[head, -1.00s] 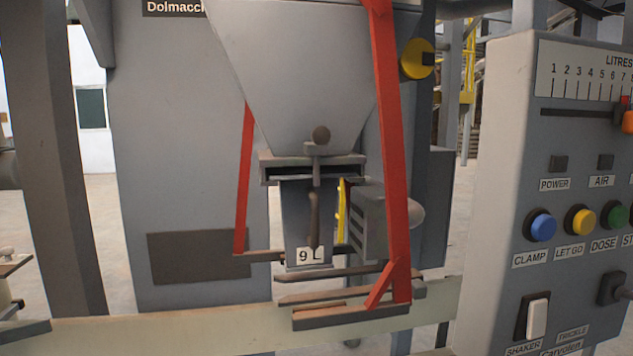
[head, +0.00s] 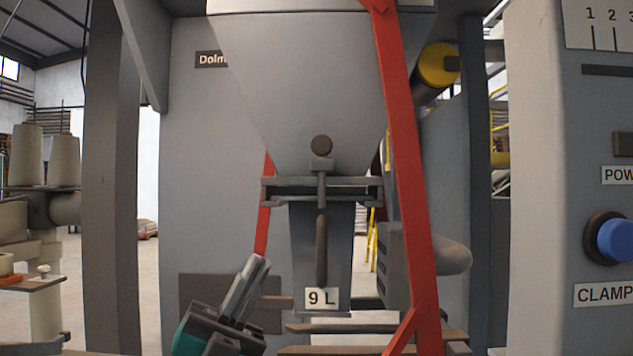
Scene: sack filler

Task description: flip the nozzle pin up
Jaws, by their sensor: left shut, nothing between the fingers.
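The nozzle (head: 342,235) is a grey spout under the hopper, with a "9 L" label near its lower end. The nozzle pin (head: 321,250) is a dark rod hanging straight down in front of it, below a small round knob (head: 321,146). My left gripper (head: 258,264) is at the bottom, left of and below the pin. Its fingers are together, empty, and point up and to the right. It appears apart from the pin. My right gripper is not in view.
A red frame bar (head: 405,170) slants down right of the nozzle. Grey clamp bars (head: 375,330) lie below it. The control panel with its blue CLAMP button (head: 614,238) stands at the right. Thread cones (head: 45,158) stand at the far left.

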